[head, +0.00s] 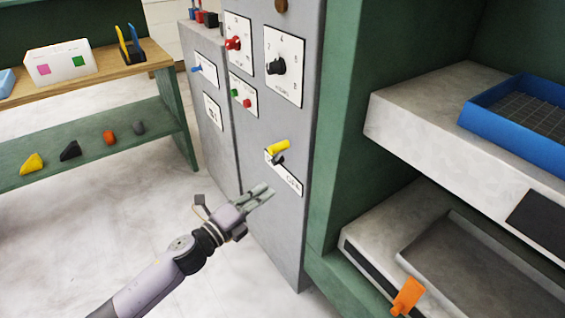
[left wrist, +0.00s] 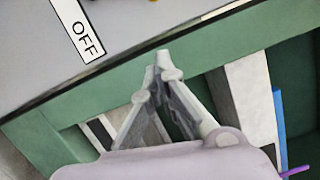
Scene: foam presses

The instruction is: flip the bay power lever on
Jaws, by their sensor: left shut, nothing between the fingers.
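The bay power lever (head: 278,147) has a yellow handle on a dark pivot, on the grey cabinet front in the head view. Its white label plate (head: 292,181) runs down to the right beneath it, partly hidden by the lever. In the left wrist view the plate (left wrist: 78,29) reads OFF. Only a sliver of yellow shows at that view's top edge. My left gripper (head: 269,191) is shut and empty, below the lever and apart from it. Its closed fingertips also show in the left wrist view (left wrist: 164,62). My right gripper is out of view.
The grey cabinet (head: 270,225) carries a black dial (head: 276,67), a red knob (head: 233,43) and small buttons above the lever. A green press frame (head: 335,130) stands to the right, with a blue tray (head: 480,115) and an orange handle (head: 407,296). Floor left of the cabinet is clear.

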